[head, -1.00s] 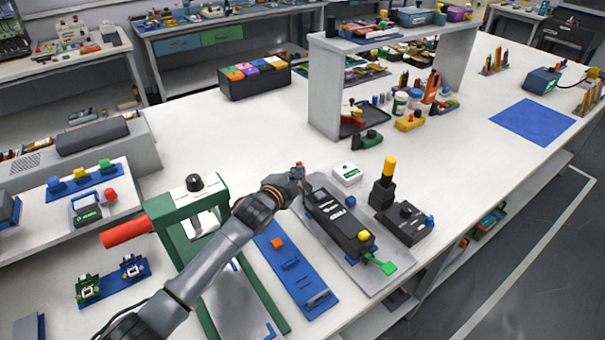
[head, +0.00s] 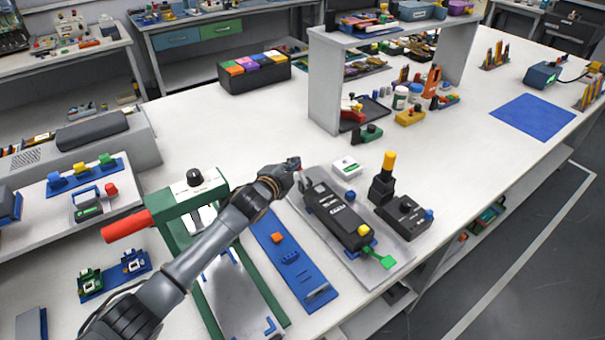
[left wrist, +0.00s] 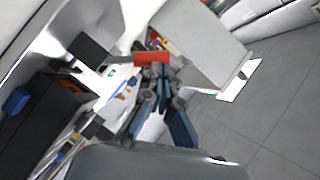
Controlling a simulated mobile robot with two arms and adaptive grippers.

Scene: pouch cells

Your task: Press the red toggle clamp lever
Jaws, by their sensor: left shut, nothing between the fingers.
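In the left wrist view a red bar (left wrist: 150,58) lies across just beyond the tips of my left gripper (left wrist: 158,76). The fingers look closed together with nothing between them. I cannot tell whether they touch the red bar. The wrist and fingers hide the clamp's base in the head view. My right gripper is not in view.
A blue strip (head: 297,262) lies between press and fixture. A white box (head: 346,167) and a black device with yellow top (head: 402,216) stand right.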

